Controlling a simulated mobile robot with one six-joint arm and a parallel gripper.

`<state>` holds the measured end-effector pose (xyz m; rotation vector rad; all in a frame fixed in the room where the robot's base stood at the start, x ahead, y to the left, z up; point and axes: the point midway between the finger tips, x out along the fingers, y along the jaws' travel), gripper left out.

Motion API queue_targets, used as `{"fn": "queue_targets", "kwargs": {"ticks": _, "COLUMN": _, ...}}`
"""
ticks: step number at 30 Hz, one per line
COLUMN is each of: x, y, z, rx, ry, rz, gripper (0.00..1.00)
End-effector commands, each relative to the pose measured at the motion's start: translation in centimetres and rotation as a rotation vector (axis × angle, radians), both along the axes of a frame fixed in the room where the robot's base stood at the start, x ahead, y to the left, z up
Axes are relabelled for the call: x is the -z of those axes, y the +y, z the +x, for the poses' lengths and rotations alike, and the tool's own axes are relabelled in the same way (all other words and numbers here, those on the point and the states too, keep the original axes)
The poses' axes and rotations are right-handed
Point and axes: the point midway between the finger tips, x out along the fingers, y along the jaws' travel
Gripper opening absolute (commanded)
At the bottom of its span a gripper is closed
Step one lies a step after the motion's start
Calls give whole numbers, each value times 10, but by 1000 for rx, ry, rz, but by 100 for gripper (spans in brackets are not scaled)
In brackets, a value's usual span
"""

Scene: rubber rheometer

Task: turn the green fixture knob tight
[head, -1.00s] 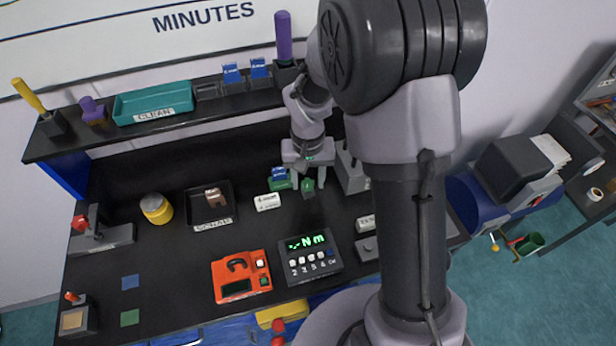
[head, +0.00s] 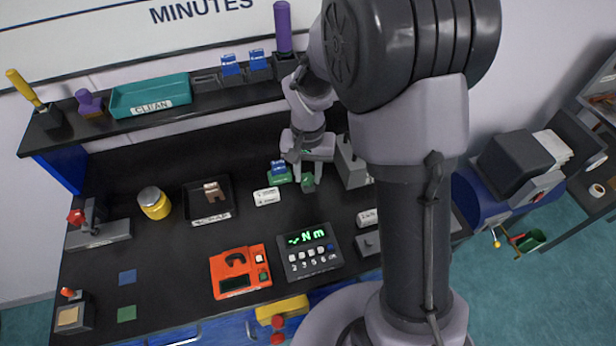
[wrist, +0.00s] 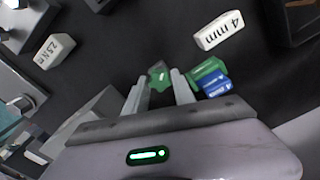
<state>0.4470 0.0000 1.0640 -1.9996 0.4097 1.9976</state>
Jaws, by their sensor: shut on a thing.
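The green fixture knob (head: 308,183) stands on the black bench. It also shows in the wrist view (wrist: 158,75), between the tips of my two fingers. My gripper (head: 307,174) points down over it and is shut on it; the fingers hide part of the knob's sides. Just left of the knob in the head view is a green fixture block (head: 279,178) with a blue piece (head: 278,167) on it. In the wrist view the block (wrist: 208,70) and blue piece (wrist: 214,83) lie close beside my right-hand finger.
A white "4 mm" block (wrist: 219,30) lies near the fixture. A grey device (head: 350,165) stands close right of my gripper. The torque display (head: 308,250) shows "Nm" in green, and an orange device (head: 240,271) sits beside it.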

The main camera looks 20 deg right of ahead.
Motion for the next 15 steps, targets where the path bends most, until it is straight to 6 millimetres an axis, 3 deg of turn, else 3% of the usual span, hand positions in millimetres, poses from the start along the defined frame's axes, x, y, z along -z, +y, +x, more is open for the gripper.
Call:
{"fn": "queue_targets", "kwargs": {"ticks": 4, "x": 1, "y": 0, "z": 0, "rx": 35, "ry": 0, "rz": 0, "gripper": 0}}
{"fn": "queue_targets", "kwargs": {"ticks": 10, "x": 2, "y": 0, "z": 0, "rx": 381, "ry": -1, "rz": 0, "gripper": 0}}
{"fn": "queue_targets", "kwargs": {"ticks": 15, "x": -1, "y": 0, "z": 0, "rx": 399, "ry": 0, "rz": 0, "gripper": 0}}
